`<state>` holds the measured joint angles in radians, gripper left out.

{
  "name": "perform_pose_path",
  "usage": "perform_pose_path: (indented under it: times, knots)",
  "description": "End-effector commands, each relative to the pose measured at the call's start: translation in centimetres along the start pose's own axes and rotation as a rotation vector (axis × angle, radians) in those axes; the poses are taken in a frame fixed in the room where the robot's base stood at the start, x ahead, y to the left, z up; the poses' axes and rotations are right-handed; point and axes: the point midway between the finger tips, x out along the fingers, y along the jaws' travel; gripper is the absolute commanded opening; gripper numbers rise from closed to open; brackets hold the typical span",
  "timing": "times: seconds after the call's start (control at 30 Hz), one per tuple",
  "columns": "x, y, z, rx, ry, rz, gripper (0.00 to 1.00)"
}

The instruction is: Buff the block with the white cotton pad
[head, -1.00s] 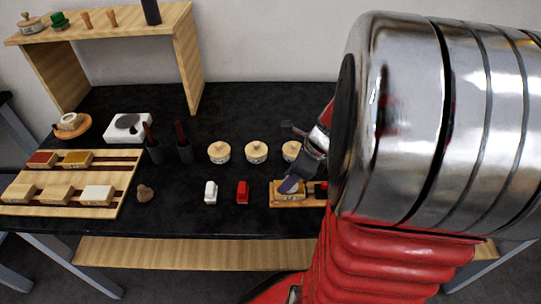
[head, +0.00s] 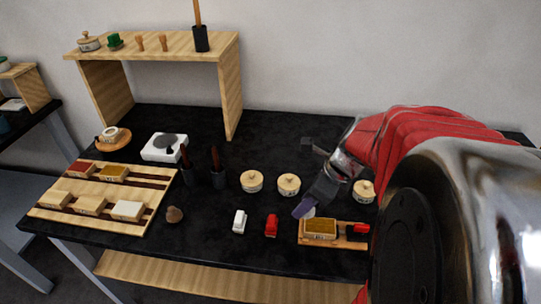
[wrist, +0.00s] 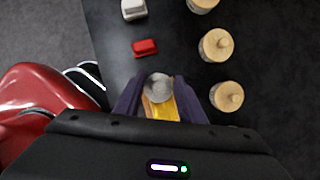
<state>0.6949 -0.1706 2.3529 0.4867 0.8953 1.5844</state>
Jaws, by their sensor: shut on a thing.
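The gold-topped block (head: 320,229) sits on a small wooden stand (head: 308,243) near the table's front edge. My gripper (head: 304,208), with purple fingers, is just behind and left of the block in the head view. A white rounded pad (head: 311,212) shows partly at the fingertips. In the wrist view the pad (wrist: 158,88) is between the fingers of my gripper (wrist: 157,98), with the yellow block top (wrist: 160,111) below it. My gripper is shut on the pad. I cannot tell whether the pad touches the block.
A red item (head: 357,232) lies at the stand's right end. Red (head: 271,225) and white (head: 239,221) small items stand to the left. Lidded jars (head: 288,185) stand behind. A slotted wooden rack (head: 152,192) and dark cups (head: 219,180) are further left.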

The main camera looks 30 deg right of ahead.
Motion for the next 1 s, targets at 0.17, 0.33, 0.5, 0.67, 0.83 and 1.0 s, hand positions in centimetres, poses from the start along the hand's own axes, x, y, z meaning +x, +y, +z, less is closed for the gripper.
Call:
perform_pose_path:
  times: [0.17, 0.33, 0.5, 0.67, 0.83, 1.0]
  knots:
    - [-1.5, 0.0, 0.7, -0.004, 0.0, -0.002, 0.15]
    - [-2.3, 0.1, 1.1, -0.006, 0.0, 0.001, 0.15]
    - [-2.5, 0.1, 1.2, -0.005, 0.0, 0.001, 0.15]
    - [-2.5, 0.1, 1.2, -0.005, 0.0, 0.001, 0.15]
    - [-2.5, 0.1, 1.2, -0.006, 0.0, 0.002, 0.15]
    - [-2.4, 0.0, 1.4, -0.02, 0.001, 0.008, 0.15]
